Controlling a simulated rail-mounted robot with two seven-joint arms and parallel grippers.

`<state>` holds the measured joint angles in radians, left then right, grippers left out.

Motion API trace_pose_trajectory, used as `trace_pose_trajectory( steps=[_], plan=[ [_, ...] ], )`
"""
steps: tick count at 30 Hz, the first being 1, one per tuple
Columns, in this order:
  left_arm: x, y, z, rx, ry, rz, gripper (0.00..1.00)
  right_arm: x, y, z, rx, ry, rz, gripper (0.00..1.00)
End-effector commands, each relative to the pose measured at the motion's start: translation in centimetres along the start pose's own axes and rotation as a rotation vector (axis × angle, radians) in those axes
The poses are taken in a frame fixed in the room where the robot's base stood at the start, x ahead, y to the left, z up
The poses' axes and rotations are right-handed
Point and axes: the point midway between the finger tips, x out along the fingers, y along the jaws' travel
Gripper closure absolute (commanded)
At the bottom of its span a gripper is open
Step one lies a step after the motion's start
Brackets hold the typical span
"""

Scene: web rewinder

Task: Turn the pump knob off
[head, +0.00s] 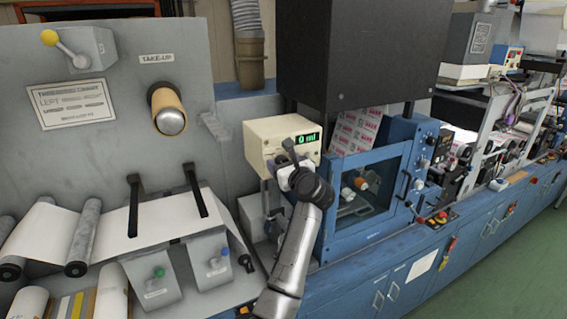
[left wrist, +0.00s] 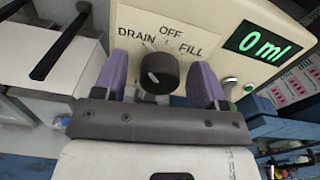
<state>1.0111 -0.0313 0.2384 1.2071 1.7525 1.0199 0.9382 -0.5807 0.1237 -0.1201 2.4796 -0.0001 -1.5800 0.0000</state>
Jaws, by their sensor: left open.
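The pump knob (left wrist: 158,73) is round and black, on a cream pump box (head: 262,137) with a green "0 ml" display (head: 308,139). In the left wrist view, DRAIN, OFF and FILL are printed around it, with OFF in the middle. A white mark shows on the left part of the knob face; I cannot tell surely which label it points at. My left gripper (left wrist: 161,62) is open, its purple fingers on either side of the knob with gaps visible. In the head view my left gripper (head: 290,160) is in front of the box and hides the knob.
A blue cabinet with a window (head: 365,185) stands right of the pump box, under a black housing (head: 345,55). At left is a grey panel with a take-up roller (head: 170,120). A small round green button (left wrist: 231,83) lies right of the fingers.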

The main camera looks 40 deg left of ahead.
Motion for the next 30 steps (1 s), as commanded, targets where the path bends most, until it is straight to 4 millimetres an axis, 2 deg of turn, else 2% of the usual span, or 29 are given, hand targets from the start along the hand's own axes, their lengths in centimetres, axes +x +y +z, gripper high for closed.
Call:
trace_pose_trajectory(
  steps=[7,23,30],
  plan=[
    [0.03,-0.01,0.0,0.0,0.0,0.0,0.35,0.0,0.06,0.01,-0.002,0.0,0.001,1.0],
    [0.0,-0.02,-0.02,0.0,0.0,-0.001,0.84,-0.02,-0.17,-0.06,0.006,0.001,-0.005,1.0],
    [-0.02,-0.05,0.09,0.03,0.001,-0.001,0.84,-0.44,-0.21,-0.21,0.008,0.002,-0.006,1.0]
  ],
)
